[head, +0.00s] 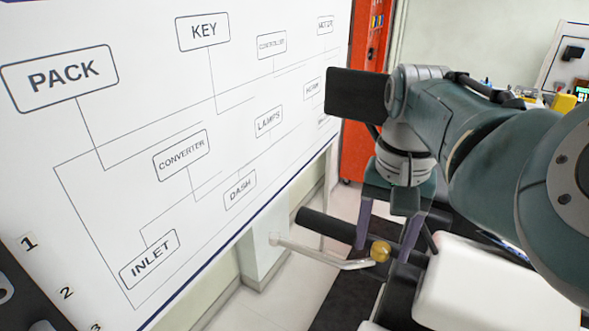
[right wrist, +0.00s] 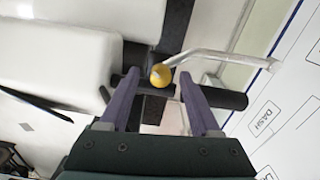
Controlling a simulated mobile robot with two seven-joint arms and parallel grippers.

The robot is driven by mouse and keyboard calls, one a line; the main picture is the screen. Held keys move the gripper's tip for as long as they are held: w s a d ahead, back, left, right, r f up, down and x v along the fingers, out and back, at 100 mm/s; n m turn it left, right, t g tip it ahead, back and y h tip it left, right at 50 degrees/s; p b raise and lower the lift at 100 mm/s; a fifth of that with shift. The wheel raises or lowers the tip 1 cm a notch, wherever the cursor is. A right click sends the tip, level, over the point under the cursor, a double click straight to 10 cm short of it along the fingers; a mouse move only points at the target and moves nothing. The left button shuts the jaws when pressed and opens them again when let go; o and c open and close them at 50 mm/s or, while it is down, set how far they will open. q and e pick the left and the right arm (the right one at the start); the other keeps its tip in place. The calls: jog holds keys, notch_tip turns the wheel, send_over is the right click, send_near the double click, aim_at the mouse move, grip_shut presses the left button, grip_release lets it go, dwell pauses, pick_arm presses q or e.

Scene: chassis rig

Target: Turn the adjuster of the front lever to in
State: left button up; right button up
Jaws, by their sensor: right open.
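The front lever (head: 335,262) is a bent silver bar beside a black handlebar grip (head: 325,227). A round yellow-gold adjuster knob (head: 380,250) sits at the lever's inner end. My right gripper (head: 384,254) points down over the knob, with its two purple fingers apart. In the right wrist view the knob (right wrist: 160,75) shows between the open fingertips (right wrist: 158,79), with visible gaps on both sides. The lever (right wrist: 225,57) runs from it to the right. I cannot make out the adjuster's marking or setting. My left gripper is not in view.
A white board with a wiring diagram (head: 140,210) stands close on the left, near the lever's free end. White body panels (head: 480,285) lie right of the knob. A red cabinet (head: 362,140) stands behind. Some floor (head: 290,295) shows clear below the lever.

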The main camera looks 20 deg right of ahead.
grip_shut()
dwell(0.6)
